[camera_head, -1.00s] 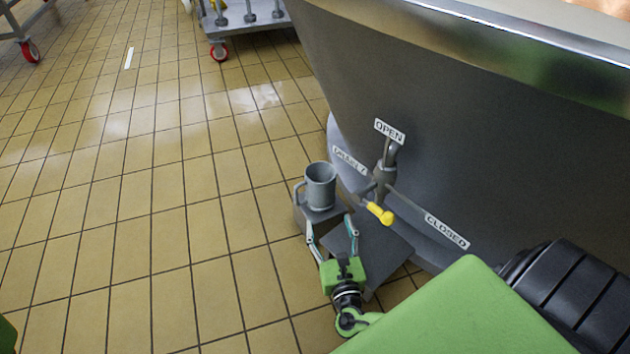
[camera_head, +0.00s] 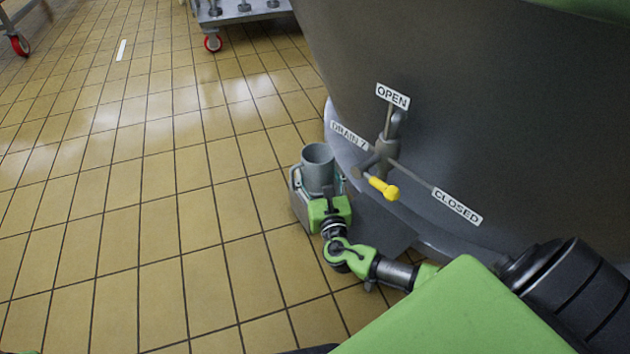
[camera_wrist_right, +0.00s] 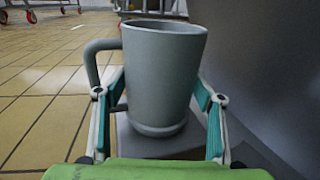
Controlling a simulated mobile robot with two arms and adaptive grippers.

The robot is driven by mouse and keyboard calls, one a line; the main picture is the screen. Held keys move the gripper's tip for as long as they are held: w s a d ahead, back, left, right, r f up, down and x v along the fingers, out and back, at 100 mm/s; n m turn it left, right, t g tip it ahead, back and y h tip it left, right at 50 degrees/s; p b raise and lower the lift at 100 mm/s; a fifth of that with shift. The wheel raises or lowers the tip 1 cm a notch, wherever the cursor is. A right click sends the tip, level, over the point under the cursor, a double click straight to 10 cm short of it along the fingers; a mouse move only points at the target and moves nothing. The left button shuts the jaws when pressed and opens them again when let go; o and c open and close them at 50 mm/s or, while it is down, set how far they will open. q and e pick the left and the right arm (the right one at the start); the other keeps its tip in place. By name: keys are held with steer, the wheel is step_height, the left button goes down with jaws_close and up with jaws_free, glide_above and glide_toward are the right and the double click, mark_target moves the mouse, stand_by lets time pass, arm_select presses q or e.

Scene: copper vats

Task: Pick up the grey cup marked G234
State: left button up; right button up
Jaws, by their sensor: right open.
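The grey cup (camera_head: 318,172) stands upright on a small grey block (camera_head: 299,205) beside the big vat. In the right wrist view the cup (camera_wrist_right: 163,80) fills the middle, with its handle (camera_wrist_right: 98,62) to the left. No G234 mark shows on the sides I see. My right gripper (camera_wrist_right: 160,108) is open, with one finger on each side of the cup's lower body; the left finger is near the handle's lower end. I cannot tell whether the fingers touch the cup. In the head view my right gripper (camera_head: 324,190) is at the cup's near side. My left gripper is not in view.
The vat (camera_head: 480,120) rises close on the right. Its drain valve with a yellow-tipped handle (camera_head: 384,188) and OPEN and CLOSED signs is just right of the cup. A wheeled cart (camera_head: 240,12) stands far back. The tiled floor at left is clear.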

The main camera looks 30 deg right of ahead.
steer(key=shift+w+d, duration=0.1)
steer(key=shift+w, duration=0.2)
steer(key=c, duration=0.8)
steer(key=shift+r, duration=0.1)
